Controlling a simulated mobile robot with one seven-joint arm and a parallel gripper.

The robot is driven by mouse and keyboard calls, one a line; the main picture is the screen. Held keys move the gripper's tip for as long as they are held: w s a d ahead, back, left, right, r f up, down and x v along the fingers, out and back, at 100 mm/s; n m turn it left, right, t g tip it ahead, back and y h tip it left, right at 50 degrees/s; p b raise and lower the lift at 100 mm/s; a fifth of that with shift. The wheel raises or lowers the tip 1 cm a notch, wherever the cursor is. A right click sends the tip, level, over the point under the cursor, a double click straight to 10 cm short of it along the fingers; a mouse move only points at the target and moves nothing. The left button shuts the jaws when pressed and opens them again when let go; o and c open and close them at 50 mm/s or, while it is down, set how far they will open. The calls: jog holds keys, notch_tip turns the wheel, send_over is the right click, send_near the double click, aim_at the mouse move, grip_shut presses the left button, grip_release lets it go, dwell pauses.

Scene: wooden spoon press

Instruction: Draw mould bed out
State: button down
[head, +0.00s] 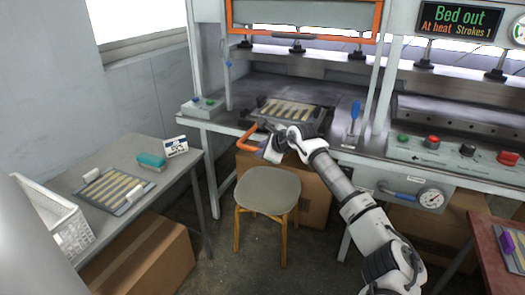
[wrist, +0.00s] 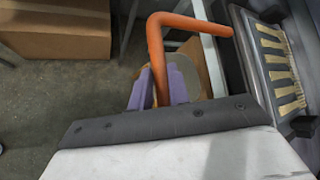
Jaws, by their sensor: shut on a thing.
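The mould bed (head: 290,109) is a dark tray holding several pale wooden spoon shapes. It sits at the front of the press table (head: 240,88), and its edge and spoons also show at the right of the wrist view (wrist: 275,62). An orange handle (head: 247,136) sticks out at its front left. My gripper (head: 272,146) is at this handle. In the wrist view the purple fingers (wrist: 158,88) are shut on the orange handle (wrist: 155,45). The display (head: 460,20) reads "Bed out", "At heat" and "Strokes 1".
A stool (head: 267,190) stands below my gripper, before a cardboard box. A side table (head: 65,178) at left holds a second spoon tray (head: 115,188), a teal brush (head: 150,161) and a white basket (head: 52,215). A control panel (head: 455,152) is at right. A blue-handled lever (head: 354,118) stands beside the bed.

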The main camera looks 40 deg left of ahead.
jog(key=shift+s, duration=0.15)
dwell(0.3)
jog(key=c, duration=1.3)
grip_release()
jog(key=shift+d, duration=0.15)
jog(key=b+v, duration=0.3)
jog(key=v, duration=1)
jog(key=shift+s+d+r, duration=0.1)
jog(key=shift+d+r, duration=0.1)
jog(key=shift+r, duration=0.05)
